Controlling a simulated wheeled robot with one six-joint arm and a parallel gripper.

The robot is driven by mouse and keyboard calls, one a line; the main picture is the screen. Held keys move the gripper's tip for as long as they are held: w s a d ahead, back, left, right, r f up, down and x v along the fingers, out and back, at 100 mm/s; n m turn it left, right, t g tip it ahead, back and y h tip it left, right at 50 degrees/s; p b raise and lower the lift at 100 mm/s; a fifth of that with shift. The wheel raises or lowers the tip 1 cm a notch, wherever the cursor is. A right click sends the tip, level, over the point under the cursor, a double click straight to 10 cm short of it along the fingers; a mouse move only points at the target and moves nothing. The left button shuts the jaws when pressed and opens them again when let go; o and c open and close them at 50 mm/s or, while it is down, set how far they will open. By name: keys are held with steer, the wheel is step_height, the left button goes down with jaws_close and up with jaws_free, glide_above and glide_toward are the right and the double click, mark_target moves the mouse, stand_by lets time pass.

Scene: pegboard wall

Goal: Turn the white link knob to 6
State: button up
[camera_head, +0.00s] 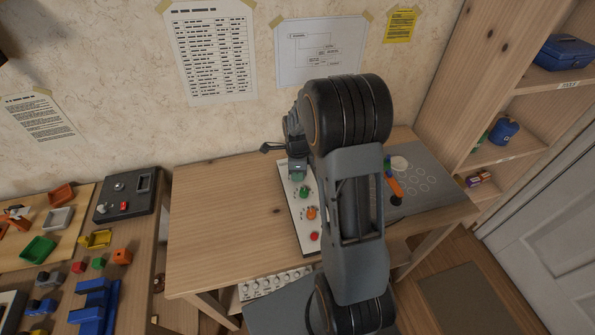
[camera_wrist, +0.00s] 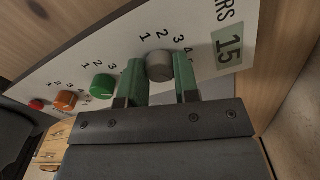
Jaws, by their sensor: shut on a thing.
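The white link knob (camera_wrist: 159,66) looks grey-white in the wrist view. It sits on a white panel with printed numbers 1, 2, 3 and part of a 4 beside it; the rest of its scale is hidden. My gripper (camera_wrist: 160,78) has its green fingers on either side of this knob and is shut on it. The knob's pointer direction cannot be made out. In the head view my gripper (camera_head: 298,172) is over the far end of the panel (camera_head: 298,221), and the arm hides part of it.
The panel also carries a green knob (camera_wrist: 103,86), an orange knob (camera_wrist: 65,101) and a red knob (camera_wrist: 37,104) in a row. A "15" display label (camera_wrist: 228,45) is beside the held knob. The wooden table (camera_head: 225,220) is clear left of the panel.

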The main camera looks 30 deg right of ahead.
steer(key=o, duration=0.9)
steer(key=shift+o, duration=0.2)
step_height(320, 180, up, 14)
steer(key=shift+p, duration=0.4)
steer(key=shift+s+f, duration=0.1)
steer(key=shift+f, duration=0.05)
